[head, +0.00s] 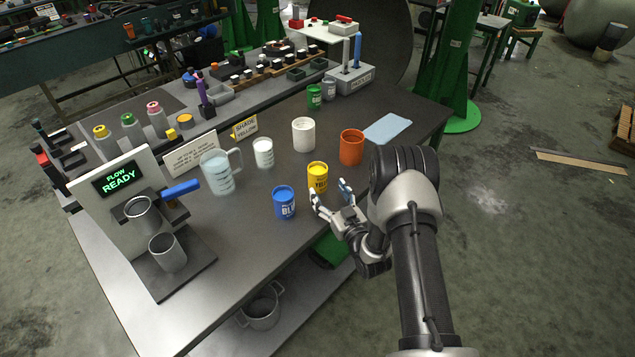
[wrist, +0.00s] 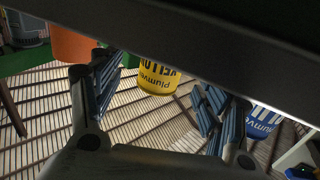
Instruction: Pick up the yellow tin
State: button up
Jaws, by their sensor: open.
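The yellow tin (head: 317,176) stands upright near the front edge of the dark table. In the wrist view the yellow tin (wrist: 158,78) shows ahead, in the gap between my fingers, its label upside down and its far part cut off by a dark band. My gripper (head: 331,192) is at the table's front edge, just on the near side of the tin. Its fingers are spread and nothing is between them. In the wrist view my gripper (wrist: 160,102) is also open, and the tin seems to lie beyond the fingertips.
A blue tin (head: 285,203) stands close to the left of the yellow tin. An orange tin (head: 352,148) and a white tin (head: 303,134) stand behind. A clear jug (head: 218,176) and a dispenser (head: 122,213) are further left. A light blue cloth (head: 387,129) lies to the right.

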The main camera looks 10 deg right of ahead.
aim_at(321, 185)
jog(key=x, duration=0.1)
jog(key=b+x, duration=0.1)
jog(key=x, duration=0.3)
jog(key=shift+s+a+b, duration=0.1)
jog(key=shift+a+b, duration=0.2)
jog(key=shift+b, duration=0.05)
jog(key=shift+w, duration=0.4)
jog(key=shift+r, duration=0.1)
jog(key=c, duration=1.3)
